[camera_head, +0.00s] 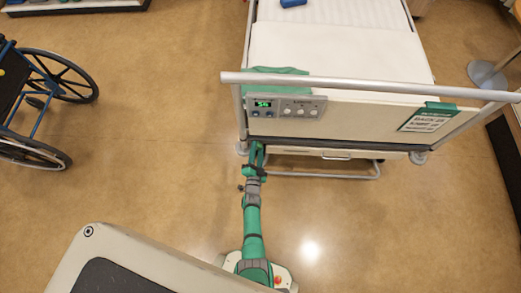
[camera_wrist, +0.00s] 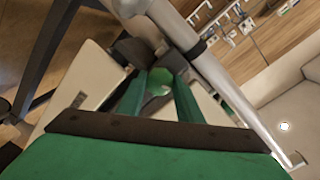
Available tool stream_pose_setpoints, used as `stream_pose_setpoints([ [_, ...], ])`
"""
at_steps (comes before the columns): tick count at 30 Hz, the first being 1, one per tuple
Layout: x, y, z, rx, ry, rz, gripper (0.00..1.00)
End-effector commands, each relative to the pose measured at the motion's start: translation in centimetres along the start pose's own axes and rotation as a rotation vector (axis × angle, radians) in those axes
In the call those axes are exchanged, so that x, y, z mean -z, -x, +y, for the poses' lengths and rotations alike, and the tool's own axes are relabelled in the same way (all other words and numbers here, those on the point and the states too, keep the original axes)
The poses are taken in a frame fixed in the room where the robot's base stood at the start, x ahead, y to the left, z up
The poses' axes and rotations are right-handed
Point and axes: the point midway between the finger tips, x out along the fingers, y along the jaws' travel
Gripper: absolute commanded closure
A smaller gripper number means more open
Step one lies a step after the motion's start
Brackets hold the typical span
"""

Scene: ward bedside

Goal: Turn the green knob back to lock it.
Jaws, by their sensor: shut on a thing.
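The green knob (camera_wrist: 159,80) shows in the wrist view, small and rounded, between my two green fingers. My gripper (camera_wrist: 157,66) is shut on it, and the dark fingertips partly cover it. In the head view my gripper (camera_head: 257,155) reaches in under the left end of the bed's end board (camera_head: 365,116), and the knob cannot be made out there. How far the knob is turned cannot be told from these views.
A control panel (camera_head: 285,107) with a small display sits on the end board, below a pale rail (camera_head: 370,86). A green-topped sign (camera_head: 428,117) hangs at right. A wheelchair (camera_head: 45,95) stands at far left. Open floor (camera_head: 165,130) lies between it and the bed.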

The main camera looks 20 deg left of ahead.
Motion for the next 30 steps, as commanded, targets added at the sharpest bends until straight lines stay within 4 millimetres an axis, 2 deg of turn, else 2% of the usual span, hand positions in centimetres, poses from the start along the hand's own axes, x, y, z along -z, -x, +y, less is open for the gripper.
stream_pose_setpoints([
  [1, 0.58, -0.03, 0.52, -0.011, -0.048, 0.008, 0.90],
  [15, 0.66, 0.19, 0.73, -0.007, -0.391, -0.018, 0.90],
  [30, 0.57, 0.28, 0.76, -0.006, -0.497, -0.029, 0.90],
])
